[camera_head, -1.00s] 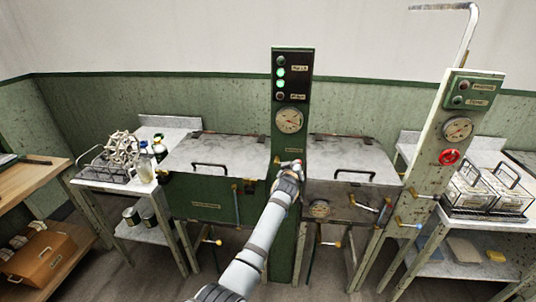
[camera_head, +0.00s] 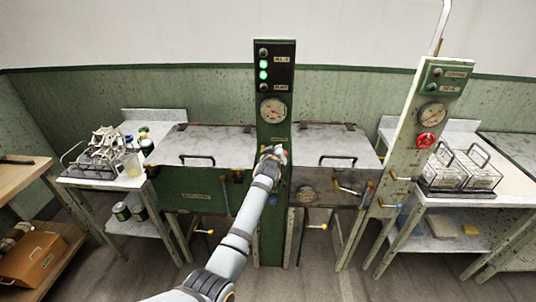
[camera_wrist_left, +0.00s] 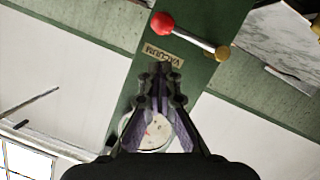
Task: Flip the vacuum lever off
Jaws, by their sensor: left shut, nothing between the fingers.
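In the head view my left gripper (camera_head: 274,153) is in front of the column below the gauge and hides most of the lever. My right gripper is not in view.
The column carries a round gauge (camera_head: 273,110) and green lights (camera_head: 263,70). Lidded basins stand to its left (camera_head: 205,145) and right (camera_head: 330,145), with handles and small levers in front.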

